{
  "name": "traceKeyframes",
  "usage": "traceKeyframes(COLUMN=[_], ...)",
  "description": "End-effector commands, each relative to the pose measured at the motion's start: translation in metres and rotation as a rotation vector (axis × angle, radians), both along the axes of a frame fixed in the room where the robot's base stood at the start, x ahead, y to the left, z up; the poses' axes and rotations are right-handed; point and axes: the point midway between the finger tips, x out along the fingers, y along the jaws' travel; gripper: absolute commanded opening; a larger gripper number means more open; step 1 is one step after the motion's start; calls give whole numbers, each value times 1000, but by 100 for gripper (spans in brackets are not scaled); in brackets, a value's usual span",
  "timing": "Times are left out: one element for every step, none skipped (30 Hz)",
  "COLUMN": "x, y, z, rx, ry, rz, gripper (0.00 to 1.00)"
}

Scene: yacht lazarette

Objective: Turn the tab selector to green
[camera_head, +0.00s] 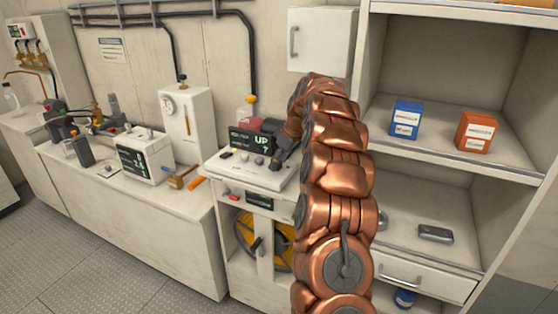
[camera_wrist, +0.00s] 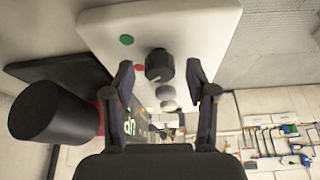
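The tab selector appears to be a black round knob (camera_wrist: 160,62) on a white panel (camera_wrist: 180,22) in the wrist view. A pale pointer line on the knob points toward the picture's bottom, slightly left. A green dot (camera_wrist: 127,39) lies up and left of it, and a red dot (camera_wrist: 139,70) close at its left. My gripper (camera_wrist: 160,72) is open, with one finger on each side of the knob and visible gaps between. In the head view my gripper (camera_head: 283,153) is over the white console top (camera_head: 250,172) and hides part of it.
A dark display (camera_head: 252,142) reading "UP ?" stands behind the console top. A dark cylinder (camera_wrist: 50,112) is at the left. Shelves (camera_head: 440,145) with boxes stand right of my arm.

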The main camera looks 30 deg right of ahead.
Motion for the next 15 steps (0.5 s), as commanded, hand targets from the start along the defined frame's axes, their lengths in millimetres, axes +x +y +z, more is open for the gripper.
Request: traceKeyframes(x=[0,0,0,0,0,0,0,0,0,0,0,0,0,0,0], y=[0,0,0,0,0,0,0,0,0,0,0,0,0,0,0], z=[0,0,0,0,0,0,0,0,0,0,0,0,0,0,0], rx=[0,0,0,0,0,0,0,0,0,0,0,0,0,0,0], ry=[0,0,0,0,0,0,0,0,0,0,0,0,0,0,0], rz=[0,0,0,0,0,0,0,0,0,0,0,0,0,0,0], gripper=[51,48,43,40,37,33,30,27,23,19,16,12,9,6,2])
